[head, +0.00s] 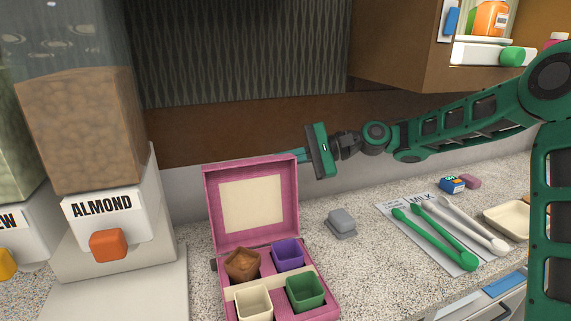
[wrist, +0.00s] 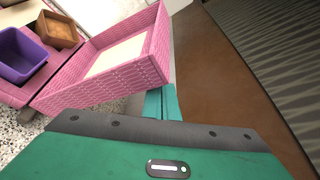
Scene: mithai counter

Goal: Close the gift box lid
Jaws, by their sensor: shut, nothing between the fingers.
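The pink gift box (head: 327,300) stands open on the speckled counter in the head view. Its lid (head: 293,220) is raised about upright at the back, with a cream panel inside. In the box are a brown cup (head: 243,264), a purple cup (head: 288,255), a cream cup (head: 253,303) and a green cup (head: 305,291). My gripper (head: 300,156) is shut and empty, at the lid's upper right corner. In the wrist view the shut fingertips (wrist: 163,101) are close to the lid (wrist: 117,83); I cannot tell whether they touch it.
A grey block (head: 342,222) sits right of the box. A mat with green and white utensils (head: 437,240) and a cream tray (head: 510,220) lie further right. The almond dispenser (head: 105,215) stands at left. A wall cabinet (head: 400,50) hangs above my arm.

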